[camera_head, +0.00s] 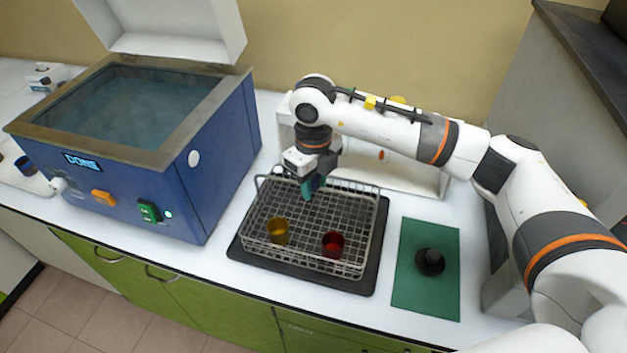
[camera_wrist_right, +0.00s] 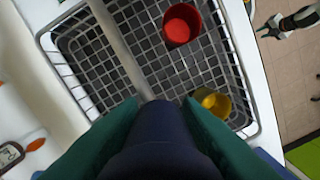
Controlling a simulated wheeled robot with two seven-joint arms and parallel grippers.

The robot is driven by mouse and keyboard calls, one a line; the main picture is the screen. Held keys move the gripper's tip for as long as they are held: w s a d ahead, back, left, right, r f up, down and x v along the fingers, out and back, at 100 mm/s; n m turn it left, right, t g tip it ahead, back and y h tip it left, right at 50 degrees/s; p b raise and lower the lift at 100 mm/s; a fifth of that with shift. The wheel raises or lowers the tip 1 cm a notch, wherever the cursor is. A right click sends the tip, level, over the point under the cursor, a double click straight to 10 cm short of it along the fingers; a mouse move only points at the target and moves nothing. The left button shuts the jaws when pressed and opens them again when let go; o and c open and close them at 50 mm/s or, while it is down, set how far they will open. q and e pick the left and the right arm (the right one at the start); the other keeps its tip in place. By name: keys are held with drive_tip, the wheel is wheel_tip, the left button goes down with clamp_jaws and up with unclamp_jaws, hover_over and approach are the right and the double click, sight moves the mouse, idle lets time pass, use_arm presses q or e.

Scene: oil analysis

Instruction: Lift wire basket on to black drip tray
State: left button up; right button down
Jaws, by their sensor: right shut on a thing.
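The wire basket (camera_head: 340,205) is a grey metal mesh holding a yellow cup (camera_head: 277,230) and a red cup (camera_head: 333,243). It sits over the black drip tray (camera_head: 300,280), whose dark rim shows around it; I cannot tell whether it fully touches. My right gripper (camera_head: 312,187), with teal fingers, is shut on the basket's handle at the basket's back left part. In the right wrist view the handle bar (camera_wrist_right: 122,50) runs to the dark blue grip between the fingers. My left gripper is outside the head view; a small arm end, likely it, shows in the wrist view (camera_wrist_right: 268,28).
A blue bath (camera_head: 200,170) with its lid open stands to the left of the basket. A green mat (camera_head: 412,295) with a small black round object (camera_head: 430,262) lies to the right. A white stand (camera_head: 410,180) is behind. The counter's front edge is close to the tray.

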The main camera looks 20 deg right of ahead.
drive_tip(key=c, duration=0.9)
unclamp_jaws()
drive_tip(key=shift+c, duration=0.2)
drive_tip(key=shift+f, duration=0.1)
wheel_tip(320, 180, up, 12)
drive_tip(key=b, duration=0.3)
